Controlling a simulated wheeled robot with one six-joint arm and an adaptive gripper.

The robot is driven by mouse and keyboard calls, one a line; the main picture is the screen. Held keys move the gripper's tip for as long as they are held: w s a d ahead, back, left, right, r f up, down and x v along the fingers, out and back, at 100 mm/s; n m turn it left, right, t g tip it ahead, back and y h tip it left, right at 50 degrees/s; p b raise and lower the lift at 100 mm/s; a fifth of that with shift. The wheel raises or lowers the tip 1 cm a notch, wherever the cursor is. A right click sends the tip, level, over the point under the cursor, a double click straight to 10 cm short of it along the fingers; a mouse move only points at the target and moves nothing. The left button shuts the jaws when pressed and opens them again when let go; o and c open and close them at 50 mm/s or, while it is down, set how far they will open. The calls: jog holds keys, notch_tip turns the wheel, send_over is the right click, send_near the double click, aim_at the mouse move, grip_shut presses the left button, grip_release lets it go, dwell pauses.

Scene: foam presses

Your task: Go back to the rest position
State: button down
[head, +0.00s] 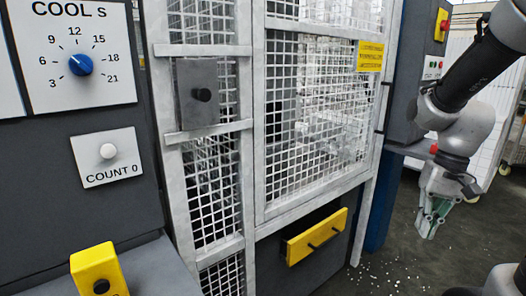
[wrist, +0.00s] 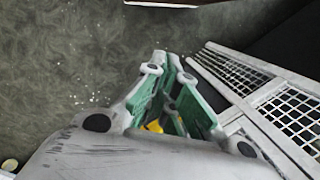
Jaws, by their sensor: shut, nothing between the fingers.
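My gripper (head: 432,216) hangs from my arm at the right of the head view, with its fingers pointing down. It is over the dark floor, to the right of the caged press door and apart from it. In the wrist view my gripper (wrist: 172,58) has its green and grey fingers drawn together at the tips. Nothing shows between the tips. A small yellow patch shows between the finger links, and I cannot tell what it is.
The mesh door (head: 318,120) of the press has a yellow handle plate (head: 317,236) below it. The mesh guard (wrist: 290,108) is at right in the wrist view. A cooling dial (head: 80,65) and yellow box (head: 98,270) are at left. Floor (wrist: 60,60) looks open, with white bits.

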jog(key=s+r+n+t+h, duration=0.1)
jog(key=s+r+n+t, duration=0.2)
jog(key=r, duration=0.7)
jog(key=shift+s+a+t+h, duration=0.15)
jog(key=shift+s+t+h, duration=0.25)
jog(key=shift+s+t, duration=1.25)
